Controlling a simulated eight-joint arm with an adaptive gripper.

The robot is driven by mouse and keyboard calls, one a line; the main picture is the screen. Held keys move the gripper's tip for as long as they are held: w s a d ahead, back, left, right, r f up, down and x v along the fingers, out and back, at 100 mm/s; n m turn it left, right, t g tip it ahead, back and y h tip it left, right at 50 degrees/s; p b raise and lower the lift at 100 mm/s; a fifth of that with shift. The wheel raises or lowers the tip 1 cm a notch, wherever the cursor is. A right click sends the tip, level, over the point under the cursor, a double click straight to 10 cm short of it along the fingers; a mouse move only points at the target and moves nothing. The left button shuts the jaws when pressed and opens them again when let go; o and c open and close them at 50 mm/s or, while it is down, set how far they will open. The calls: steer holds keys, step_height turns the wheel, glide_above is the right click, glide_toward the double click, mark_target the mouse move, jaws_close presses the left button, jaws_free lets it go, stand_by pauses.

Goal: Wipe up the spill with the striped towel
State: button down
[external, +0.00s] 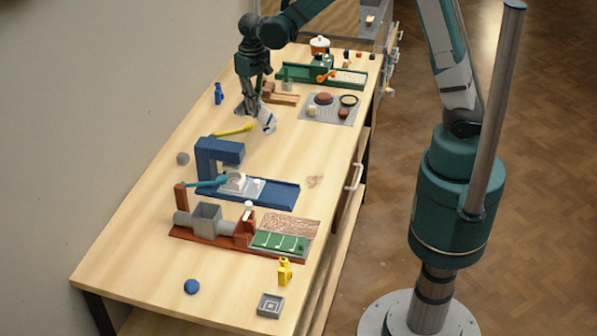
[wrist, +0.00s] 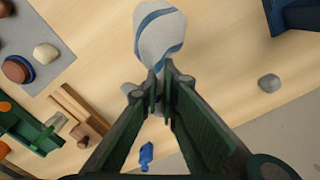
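The striped towel (external: 268,121), white with blue stripes, is bunched up over the far part of the table. It also shows in the wrist view (wrist: 160,38), narrowing toward my fingertips. My gripper (wrist: 161,78) is shut on the towel, with a pinch of cloth between the fingertips. In the external view my gripper (external: 250,108) points down beside the blue bottle-like figure. I cannot tell whether the towel touches the tabletop. A small brownish patch (external: 315,181), which looks like the spill, lies on the wood right of the blue press.
A blue press (external: 220,158) and a red-brown machine (external: 207,222) stand nearer the camera. A grey mat (external: 330,108) with round items and a green tray (external: 297,72) lie beyond. A yellow tool (external: 233,131) and grey stone (external: 183,158) are left.

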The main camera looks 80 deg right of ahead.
steer(key=shift+s+a, duration=0.1)
steer(key=shift+a, duration=2.45)
steer(key=shift+f, duration=0.1)
steer(key=shift+f+b, duration=3.05)
steer(key=shift+f, duration=1.4)
steer(key=c, duration=1.7)
jaws_free()
steer(key=shift+f, duration=0.2)
